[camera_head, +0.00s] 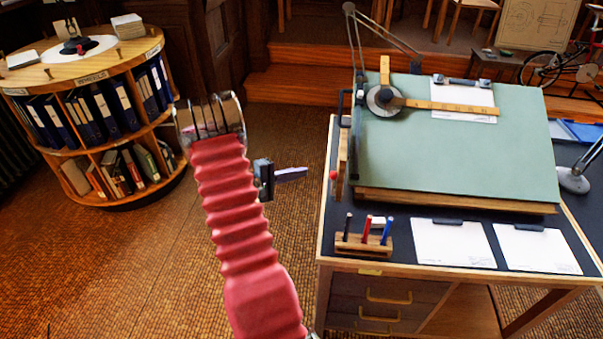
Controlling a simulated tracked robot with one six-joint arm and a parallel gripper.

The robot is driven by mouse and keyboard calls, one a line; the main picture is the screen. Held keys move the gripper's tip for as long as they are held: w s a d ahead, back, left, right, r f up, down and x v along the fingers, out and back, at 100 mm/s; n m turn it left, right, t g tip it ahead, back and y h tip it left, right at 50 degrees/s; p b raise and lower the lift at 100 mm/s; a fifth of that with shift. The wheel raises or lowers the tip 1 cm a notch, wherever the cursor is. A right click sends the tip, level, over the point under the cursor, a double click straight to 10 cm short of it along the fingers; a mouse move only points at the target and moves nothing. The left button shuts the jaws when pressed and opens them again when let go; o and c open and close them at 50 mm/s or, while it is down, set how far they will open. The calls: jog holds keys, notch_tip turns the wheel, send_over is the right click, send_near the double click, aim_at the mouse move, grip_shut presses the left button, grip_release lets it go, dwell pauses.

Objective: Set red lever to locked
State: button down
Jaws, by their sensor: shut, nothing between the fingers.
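The red lever shows as a small red knob (333,175) at the left side of the tilted green drafting board (455,150), low on the board's side. Its shaft and any lock marking are too small to make out. My gripper (299,173) is shut and empty. It points right, toward the knob, and appears to its left at about the same picture height with a visible gap. I cannot tell how far apart they are in depth.
The desk (405,265) carries a wooden pen holder (362,246) and two clipboards (453,245) in front of the board. A drafting arm (440,106) lies across the board. A round bookcase (85,75) stands left. Open floor (130,250) lies between bookcase and desk.

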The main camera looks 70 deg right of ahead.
jog(key=s+d, duration=0.3)
jog(key=s, duration=0.4)
jog(key=shift+s+f, duration=0.15)
jog(key=shift+s, duration=0.05)
dwell(0.3)
